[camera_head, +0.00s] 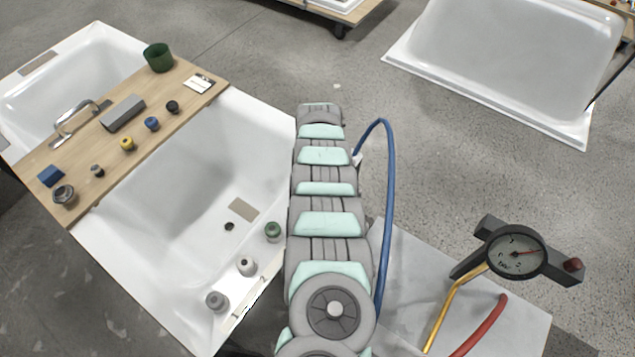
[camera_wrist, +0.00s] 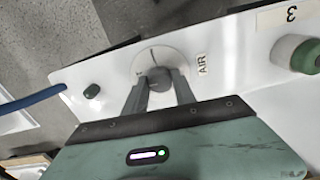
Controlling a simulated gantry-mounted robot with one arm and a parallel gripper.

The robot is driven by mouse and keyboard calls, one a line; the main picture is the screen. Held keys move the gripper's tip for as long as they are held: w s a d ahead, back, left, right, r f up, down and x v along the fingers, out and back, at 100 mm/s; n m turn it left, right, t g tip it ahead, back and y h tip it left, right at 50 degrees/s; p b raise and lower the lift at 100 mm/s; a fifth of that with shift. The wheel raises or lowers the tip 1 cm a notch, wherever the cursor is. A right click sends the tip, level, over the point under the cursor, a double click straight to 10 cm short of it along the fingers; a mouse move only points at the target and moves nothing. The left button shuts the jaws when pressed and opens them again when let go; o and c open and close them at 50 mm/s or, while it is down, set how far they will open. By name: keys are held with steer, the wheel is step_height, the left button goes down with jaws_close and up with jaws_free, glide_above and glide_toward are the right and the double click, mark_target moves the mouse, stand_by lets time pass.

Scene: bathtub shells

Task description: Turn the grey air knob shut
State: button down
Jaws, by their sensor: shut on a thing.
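The grey air knob (camera_wrist: 160,73) sits on a round white dial plate (camera_wrist: 172,53) with dark marks, beside a label reading AIR (camera_wrist: 201,65) in the wrist view. My gripper (camera_wrist: 161,86) has one finger on each side of the knob and is shut on it. The fingers hide the near part of the knob and plate. A dark line shows on the plate just beyond the knob. In the head view my arm covers the middle, and I cannot make out the gripper or this knob there.
In the wrist view, a dark green knob (camera_wrist: 92,91) is at left and a green-and-white knob (camera_wrist: 297,53) at right, near a "3" label. A blue hose (camera_head: 389,200) arches right of my arm. A wooden board (camera_head: 150,125) with small items spans the white tub (camera_head: 190,200). A gauge (camera_head: 516,252) stands right.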

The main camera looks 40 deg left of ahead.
steer(key=shift+n, duration=0.4)
steer(key=c, duration=1)
jaws_free()
steer(key=shift+r, duration=0.1)
step_height(320, 180, up, 11)
steer(key=shift+f+p, duration=0.2)
steer(key=shift+p, duration=0.25)
